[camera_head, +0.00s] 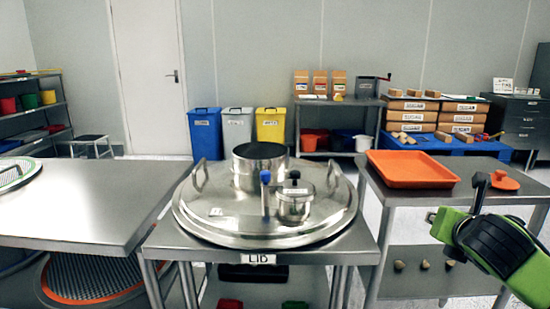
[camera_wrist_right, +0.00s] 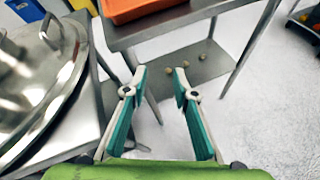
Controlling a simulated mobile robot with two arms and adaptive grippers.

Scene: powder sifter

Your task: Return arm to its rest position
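My right arm (camera_head: 498,245), green and black, comes in from the lower right in the head view, in front of the right-hand table. In the right wrist view my right gripper (camera_wrist_right: 160,82) is open, with its two teal-and-grey fingers apart and nothing between them. The fingers point toward the gap under the table with the orange tray (camera_wrist_right: 140,8), right of the steel lid (camera_wrist_right: 30,80). My left arm and left gripper are not in view.
The large steel lid (camera_head: 225,222) on the middle table bears a steel pot (camera_head: 245,172), a small lidded canister (camera_head: 296,203) and a blue-topped handle (camera_head: 265,190). The orange tray (camera_head: 410,169) and an orange tool (camera_head: 503,181) lie on the right table. The left table (camera_head: 80,205) is mostly clear.

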